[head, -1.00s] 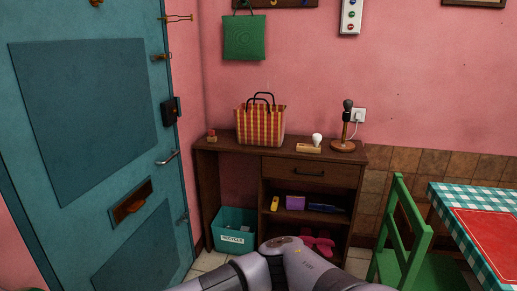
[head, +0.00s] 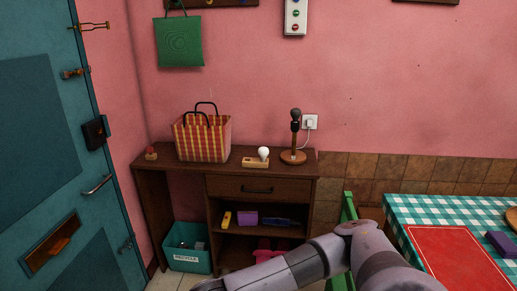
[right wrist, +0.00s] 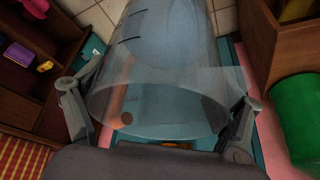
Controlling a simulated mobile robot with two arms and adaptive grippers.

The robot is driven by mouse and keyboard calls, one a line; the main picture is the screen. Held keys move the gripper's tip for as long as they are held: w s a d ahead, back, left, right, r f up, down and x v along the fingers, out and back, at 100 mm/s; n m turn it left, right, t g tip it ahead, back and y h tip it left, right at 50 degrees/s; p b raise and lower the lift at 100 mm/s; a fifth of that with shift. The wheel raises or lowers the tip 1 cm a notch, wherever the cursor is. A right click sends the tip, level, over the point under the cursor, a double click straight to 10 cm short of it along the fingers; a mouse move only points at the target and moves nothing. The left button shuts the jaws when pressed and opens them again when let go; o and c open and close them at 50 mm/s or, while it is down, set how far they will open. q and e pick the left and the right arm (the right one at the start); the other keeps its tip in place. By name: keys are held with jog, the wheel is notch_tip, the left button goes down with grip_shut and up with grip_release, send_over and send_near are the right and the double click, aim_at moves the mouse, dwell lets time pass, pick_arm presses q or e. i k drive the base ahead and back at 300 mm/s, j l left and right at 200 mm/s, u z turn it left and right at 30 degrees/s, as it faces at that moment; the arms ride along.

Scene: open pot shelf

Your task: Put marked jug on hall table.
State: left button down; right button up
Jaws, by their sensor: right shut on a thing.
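The marked jug (right wrist: 150,55) is a large clear vessel with short dark lines on its wall, seen in the right wrist view. My right gripper (right wrist: 160,97) is shut on it, with a finger on each side. The jug is not in the head view. The hall table (head: 223,188) is the dark wooden piece with a drawer and open shelves against the pink wall. Part of my arm crosses the bottom of the head view, but no gripper shows there. My left gripper is not in view.
On the table top stand a checked bag (head: 203,138), a light bulb on a wooden block (head: 256,162), a microphone-like stand (head: 294,140) and a small red-topped item (head: 151,153). Free top is narrow between them. A green chair (head: 347,210) and checked-cloth table (head: 420,211) are right.

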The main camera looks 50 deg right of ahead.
aim_at(168, 150)
jog(key=i+l+z, duration=0.2)
jog(key=i+z, duration=0.15)
jog(key=i, duration=0.25)
jog(key=i+z, duration=0.35)
jog(key=i, duration=0.3)
jog(key=i+j+z, duration=0.1)
jog(key=i+z, duration=0.25)
jog(key=i, duration=0.3)
